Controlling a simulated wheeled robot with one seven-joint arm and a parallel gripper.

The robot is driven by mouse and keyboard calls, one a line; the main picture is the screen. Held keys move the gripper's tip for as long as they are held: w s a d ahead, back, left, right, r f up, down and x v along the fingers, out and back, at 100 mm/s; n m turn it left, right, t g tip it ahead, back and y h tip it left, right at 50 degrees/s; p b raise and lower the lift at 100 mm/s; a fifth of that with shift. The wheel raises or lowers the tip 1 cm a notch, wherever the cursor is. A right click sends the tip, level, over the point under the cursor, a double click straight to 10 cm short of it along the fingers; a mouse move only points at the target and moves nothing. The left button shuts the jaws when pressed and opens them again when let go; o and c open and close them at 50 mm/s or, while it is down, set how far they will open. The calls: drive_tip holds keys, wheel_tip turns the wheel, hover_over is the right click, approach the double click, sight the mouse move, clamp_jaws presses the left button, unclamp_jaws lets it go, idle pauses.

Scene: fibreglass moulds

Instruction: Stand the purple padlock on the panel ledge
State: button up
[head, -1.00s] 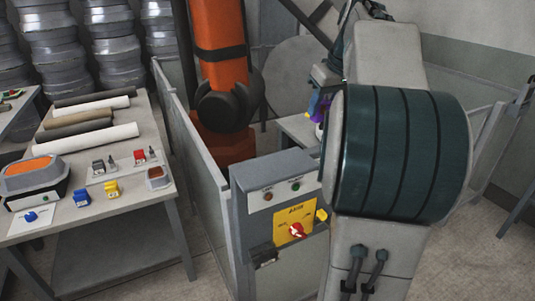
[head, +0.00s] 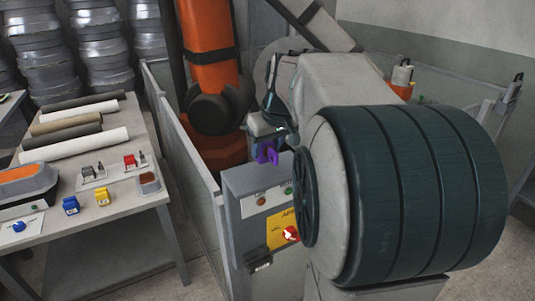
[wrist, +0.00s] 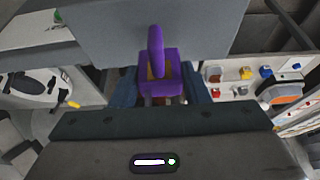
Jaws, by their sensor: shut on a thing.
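The purple padlock (head: 268,154) is held between the fingers of my gripper (head: 266,135), above the back edge of the grey control panel (head: 232,192). In the wrist view the padlock (wrist: 158,82) sits between the two blue-grey fingers, its shackle reaching away from my gripper (wrist: 160,92) across a plain grey surface (wrist: 100,25). I cannot tell whether it touches that surface. The panel's front has a yellow plate with a red switch (head: 290,234). A small dark item (head: 260,265) is low on the front; the ledge is mostly hidden by my arm.
A table (head: 115,205) at left holds rolls, blue (head: 71,205) and yellow (head: 102,197) padlocks, and a tray with orange contents (head: 25,185). A grey fence (head: 185,140) runs between table and panel. An orange robot arm (head: 211,60) stands behind the panel.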

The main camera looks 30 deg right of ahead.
drive_tip(key=shift+f, duration=1.3)
drive_tip(key=shift+f, duration=0.1)
drive_tip(key=shift+f, duration=0.15)
drive_tip(key=o, duration=1)
drive_tip(key=shift+r, duration=0.2)
